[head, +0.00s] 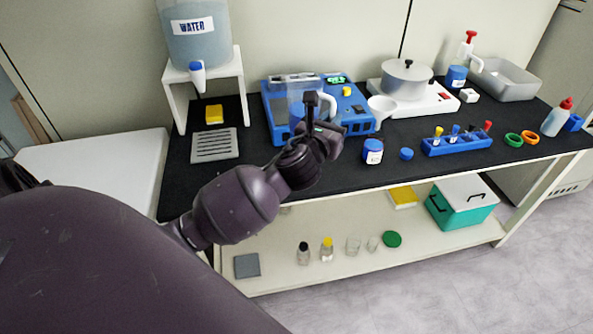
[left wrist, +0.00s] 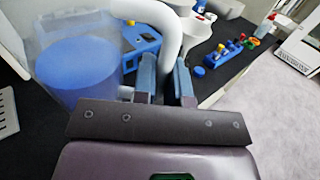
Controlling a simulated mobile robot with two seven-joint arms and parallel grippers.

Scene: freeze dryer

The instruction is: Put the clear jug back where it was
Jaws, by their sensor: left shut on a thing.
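The clear jug (head: 301,97) has a white handle and appears in front of or over the blue machine (head: 276,122). In the left wrist view the jug (left wrist: 105,38) fills the upper left, with a blue round area at its lower part. My left gripper (head: 318,128) is shut on the jug's white handle (left wrist: 172,45), which passes between the two fingers (left wrist: 167,85). I cannot tell whether the jug touches the machine or hangs above it. My right gripper is not in view.
A water tank (head: 198,45) with a tap stands on a white stand (head: 240,75) at the left. A grey slotted tray (head: 214,145) lies below it. A pot (head: 407,78), a blue-lidded jar (head: 373,151) and a blue rack (head: 458,145) stand to the right.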

